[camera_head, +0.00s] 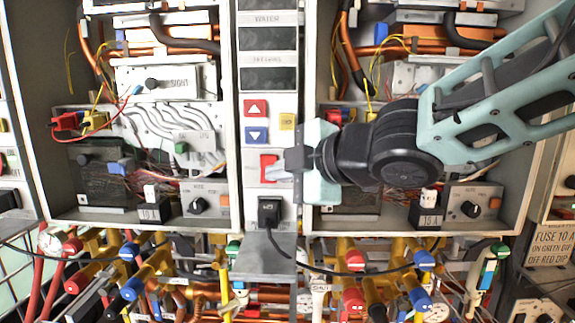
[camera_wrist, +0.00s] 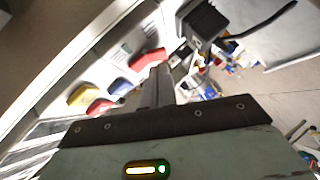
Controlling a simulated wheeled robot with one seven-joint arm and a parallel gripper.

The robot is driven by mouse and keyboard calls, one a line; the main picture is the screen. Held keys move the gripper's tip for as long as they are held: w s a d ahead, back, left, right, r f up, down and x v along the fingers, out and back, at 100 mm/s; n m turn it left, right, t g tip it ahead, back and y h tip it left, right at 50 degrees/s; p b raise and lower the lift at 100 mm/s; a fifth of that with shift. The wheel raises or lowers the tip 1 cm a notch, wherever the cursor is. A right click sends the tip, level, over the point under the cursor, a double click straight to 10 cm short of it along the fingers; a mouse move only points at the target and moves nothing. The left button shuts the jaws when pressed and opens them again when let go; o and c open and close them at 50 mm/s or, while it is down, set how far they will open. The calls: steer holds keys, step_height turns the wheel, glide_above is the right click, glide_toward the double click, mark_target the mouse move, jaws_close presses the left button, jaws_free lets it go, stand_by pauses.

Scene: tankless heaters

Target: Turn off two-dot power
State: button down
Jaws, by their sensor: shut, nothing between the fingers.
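A red rocker switch (camera_head: 268,167) sits low on the white centre panel, above a black plug (camera_head: 268,211). My gripper (camera_head: 280,173) is shut and empty. In the head view its tips are at the right edge of the red switch and partly cover it. The switch also shows in the wrist view (camera_wrist: 148,59), just beyond the tips of my gripper (camera_wrist: 160,72). I cannot tell whether they touch. No dot marking is readable on the switch or beside it.
Above the switch are red (camera_head: 256,108), blue (camera_head: 256,135) and yellow (camera_head: 288,121) buttons. Open heater cabinets with wires flank the panel. The plug's black cable (camera_head: 283,250) hangs below. Pipes with red and blue capped valves crowd the bottom. A fuse sign (camera_head: 551,245) stands right.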

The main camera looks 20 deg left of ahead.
steer(key=shift+w+a+f, duration=0.1)
steer(key=shift+w+f, duration=0.1)
steer(key=shift+w, duration=0.25)
steer(key=shift+f+b, duration=0.15)
steer(key=shift+b, duration=0.2)
steer(key=b, duration=0.3)
steer(key=shift+w+f+n+t+y, duration=0.2)
steer(key=shift+n+t+y, duration=0.1)
steer(key=shift+t, duration=0.1)
steer(key=shift+s, duration=0.1)
